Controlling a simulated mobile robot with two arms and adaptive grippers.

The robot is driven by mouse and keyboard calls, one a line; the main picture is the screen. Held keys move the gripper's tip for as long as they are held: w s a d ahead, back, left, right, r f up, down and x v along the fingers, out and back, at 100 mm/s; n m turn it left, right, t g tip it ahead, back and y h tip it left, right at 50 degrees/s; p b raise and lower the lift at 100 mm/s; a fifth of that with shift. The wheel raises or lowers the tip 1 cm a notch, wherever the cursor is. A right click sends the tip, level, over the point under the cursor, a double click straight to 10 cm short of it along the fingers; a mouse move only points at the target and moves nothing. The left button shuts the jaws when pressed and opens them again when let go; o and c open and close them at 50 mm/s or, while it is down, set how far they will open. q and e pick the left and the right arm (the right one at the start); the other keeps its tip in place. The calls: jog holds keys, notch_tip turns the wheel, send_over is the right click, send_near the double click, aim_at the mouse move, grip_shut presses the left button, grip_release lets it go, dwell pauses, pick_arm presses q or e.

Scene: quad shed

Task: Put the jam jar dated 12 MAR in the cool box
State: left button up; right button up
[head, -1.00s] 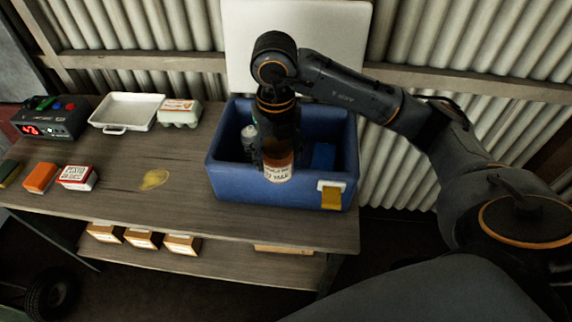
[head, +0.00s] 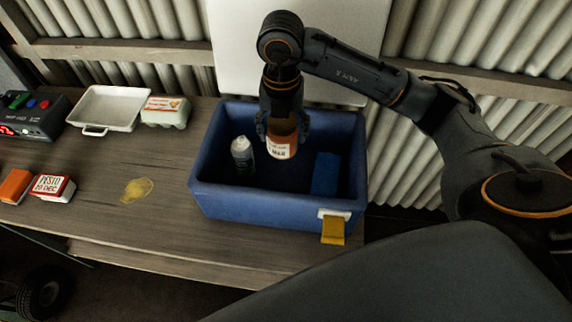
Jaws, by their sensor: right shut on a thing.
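The jam jar (head: 281,147) has an orange-brown body and a white label on which "MAR" can be read; the day number is too small to tell. My right gripper (head: 282,130) is shut on the jar and holds it upright over the opening of the cool box. The cool box (head: 262,210) is blue, open, and stands at the right end of the bench with its white lid (head: 300,50) raised behind it. Whether the jar touches the box floor cannot be told. My left gripper is not in view.
Inside the box a white-capped bottle (head: 242,156) stands at the left and a blue block (head: 325,174) lies at the right. On the bench are a white tray (head: 105,108), an egg carton (head: 166,111), a pesto box (head: 53,188) and a yellow stain (head: 137,189).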

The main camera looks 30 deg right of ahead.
jog(key=shift+w+d+f, duration=0.15)
jog(key=shift+f, duration=0.75)
jog(key=shift+f+b, duration=0.4)
notch_tip(320, 180, down, 10)
jog(key=shift+f+p, duration=0.1)
jog(key=shift+p, duration=0.8)
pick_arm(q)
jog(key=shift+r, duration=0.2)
pick_arm(e)
jog(key=shift+f, duration=0.2)
jog(key=o, duration=1.8)
jog(key=shift+c, duration=0.2)
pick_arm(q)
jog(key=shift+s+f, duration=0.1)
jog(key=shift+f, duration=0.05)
